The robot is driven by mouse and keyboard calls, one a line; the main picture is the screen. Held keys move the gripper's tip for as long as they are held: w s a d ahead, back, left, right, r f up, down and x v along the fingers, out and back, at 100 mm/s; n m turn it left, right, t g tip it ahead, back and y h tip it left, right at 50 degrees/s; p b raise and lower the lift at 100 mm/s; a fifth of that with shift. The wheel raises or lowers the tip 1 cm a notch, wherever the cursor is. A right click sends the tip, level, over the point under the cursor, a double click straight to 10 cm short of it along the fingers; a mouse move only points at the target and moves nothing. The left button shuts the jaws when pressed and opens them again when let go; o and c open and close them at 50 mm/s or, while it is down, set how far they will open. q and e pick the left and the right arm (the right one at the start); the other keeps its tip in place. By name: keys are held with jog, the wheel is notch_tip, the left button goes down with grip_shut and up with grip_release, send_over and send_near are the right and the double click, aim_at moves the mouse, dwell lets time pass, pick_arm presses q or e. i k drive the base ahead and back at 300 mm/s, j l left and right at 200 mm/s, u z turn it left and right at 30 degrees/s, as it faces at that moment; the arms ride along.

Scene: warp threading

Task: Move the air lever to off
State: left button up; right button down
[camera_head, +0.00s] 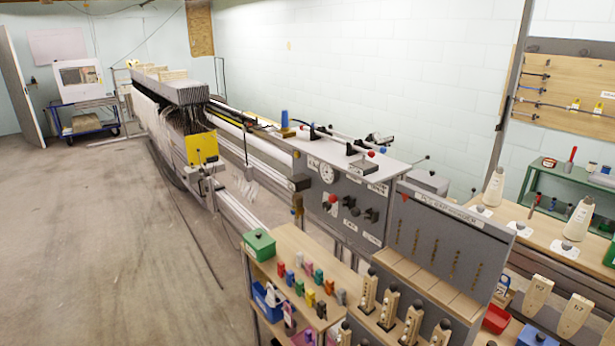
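A grey control cabinet (345,185) stands right of centre, beside the long machine. Its front has a round gauge (327,173), a red knob (332,199) and several dark knobs (350,207), with white labels too small to read. Neither of my grippers shows in the head view.
A wooden shelf rack (285,243) with coloured pieces and a grey pegboard panel (436,240) stand in front of the cabinet. The long machine (185,92) runs to the back left. A bench with white cones (578,220) is at right. Open floor lies at left.

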aim_at(332, 198)
jog(key=i+j, duration=0.35)
jog(key=i+j+z, duration=0.1)
jog(key=i+j, duration=0.3)
jog(key=j, duration=0.2)
jog(key=i+j, duration=0.3)
jog(key=j, duration=0.15)
jog(key=i+j+z, duration=0.15)
jog(key=i+j, duration=0.2)
jog(key=j, duration=0.15)
